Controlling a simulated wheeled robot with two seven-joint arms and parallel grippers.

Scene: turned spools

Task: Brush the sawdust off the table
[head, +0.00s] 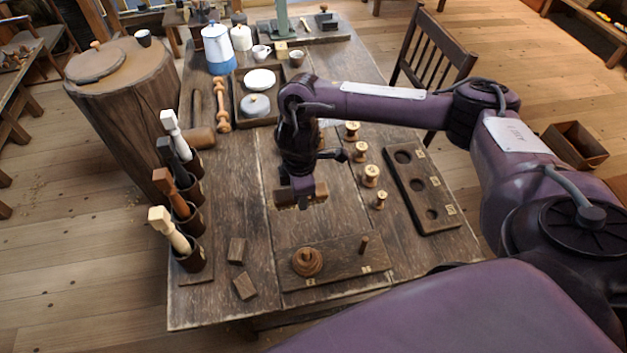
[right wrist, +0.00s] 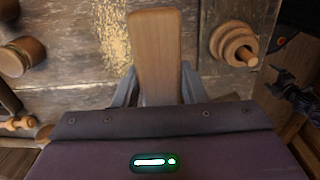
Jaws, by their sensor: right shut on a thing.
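My right gripper (head: 300,192) is low over the middle of the dark wooden table (head: 222,284). It is shut on a brush, whose plain wooden handle (right wrist: 156,50) stands between the fingers in the right wrist view. The brush's bristles are hidden there. A patch of pale yellow sawdust (right wrist: 115,38) lies on the boards just left of the handle in that view. In the head view the gripper and arm cover most of that spot. My left gripper is not in view.
A board with a ringed turned piece (head: 307,262) and a peg lies in front. Several spools (head: 371,175) and a holed board (head: 421,190) are to the right. A mallet (head: 200,137), a tray (head: 239,112) and upright tools in cups (head: 178,230) are to the left.

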